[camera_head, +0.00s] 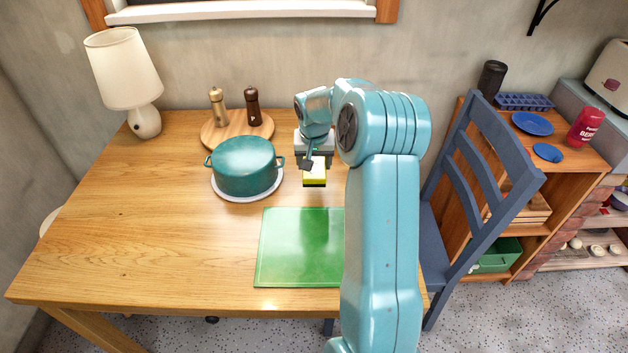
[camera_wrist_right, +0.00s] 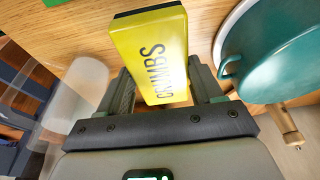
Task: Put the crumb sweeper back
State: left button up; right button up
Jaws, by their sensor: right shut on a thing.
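The crumb sweeper (camera_head: 315,177) is a yellow block with a dark underside. In the right wrist view its yellow face (camera_wrist_right: 155,50) reads "CRUMBS". My right gripper (camera_head: 313,162) is shut on it, with one finger on each side in the wrist view. The sweeper is over the back part of the wooden table, right of the teal pot and behind the green mat. I cannot tell whether it touches the table. My left gripper is not in view.
The teal pot (camera_head: 244,166) stands on a pale round mat, close left of the sweeper. Behind it a round board (camera_head: 237,133) holds two mills. A green mat (camera_head: 300,248) lies in front. A lamp (camera_head: 125,75) stands back left. A blue chair (camera_head: 480,190) is at right. The table's left is clear.

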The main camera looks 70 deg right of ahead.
notch_tip(320, 180, down, 6)
jog(key=shift+r, duration=0.1)
jog(key=shift+w+f, duration=0.1)
jog(key=shift+f, duration=0.25)
jog(key=shift+f+b, duration=0.55)
jog(key=shift+b, duration=0.25)
jog(key=o, duration=1)
jog(key=shift+r, duration=0.1)
